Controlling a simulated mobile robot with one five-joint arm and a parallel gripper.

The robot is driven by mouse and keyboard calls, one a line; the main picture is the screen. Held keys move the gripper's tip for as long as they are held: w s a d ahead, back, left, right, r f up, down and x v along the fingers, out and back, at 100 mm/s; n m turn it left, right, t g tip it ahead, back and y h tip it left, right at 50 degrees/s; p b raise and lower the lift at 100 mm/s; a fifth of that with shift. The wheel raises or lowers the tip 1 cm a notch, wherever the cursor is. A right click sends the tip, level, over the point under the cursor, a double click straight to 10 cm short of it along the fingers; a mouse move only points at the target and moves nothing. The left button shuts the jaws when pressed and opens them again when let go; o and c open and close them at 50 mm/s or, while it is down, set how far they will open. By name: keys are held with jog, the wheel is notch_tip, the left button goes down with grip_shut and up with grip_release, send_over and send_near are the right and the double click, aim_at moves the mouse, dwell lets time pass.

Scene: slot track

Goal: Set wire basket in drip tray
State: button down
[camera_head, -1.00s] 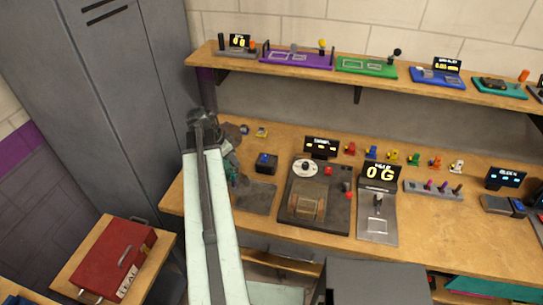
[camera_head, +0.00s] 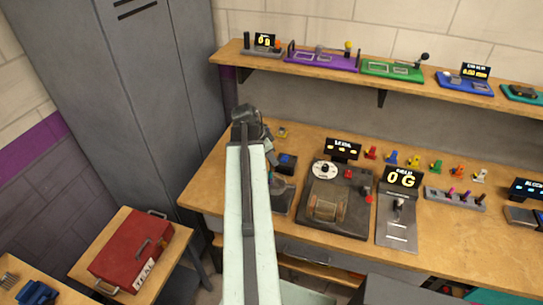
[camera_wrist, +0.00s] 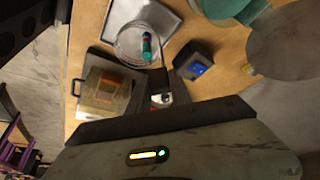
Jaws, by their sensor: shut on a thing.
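The wire basket (camera_wrist: 127,50) appears in the wrist view as a round, see-through ring with a teal and red piece inside it. Its near side runs toward my gripper (camera_wrist: 156,82), which is shut on it, probably by a handle; the exact grip is hard to see. The drip tray (camera_wrist: 172,22) is a flat grey rectangle partly behind the basket. In the head view my gripper (camera_head: 271,160) is largely hidden by my arm. The basket (camera_head: 278,187) shows there over part of the tray (camera_head: 283,206). I cannot tell whether they touch.
A small black box with a blue button (camera_head: 287,162) stands just behind the tray. A dark machine with a brown drum (camera_head: 328,205) is close on its right. A grey locker (camera_head: 160,90) stands left of the bench (camera_head: 208,185). A red toolbox (camera_head: 130,250) sits lower left.

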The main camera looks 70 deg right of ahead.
jog(key=b, duration=0.6)
send_over(276, 177)
jog(key=w+a, duration=0.2)
jog(key=shift+s+d+f, duration=0.1)
jog(key=shift+s+f, duration=0.05)
jog(key=shift+f, duration=1.4)
jog(key=shift+s+d+f, duration=0.1)
jog(key=shift+f, duration=1.7)
jog(key=c, duration=1.1)
grip_release()
jog(key=shift+r, duration=0.1)
jog(key=p+v, duration=0.7)
jog(key=shift+a+r, duration=0.15)
jog(key=shift+r, duration=0.2)
jog(key=shift+w, duration=0.2)
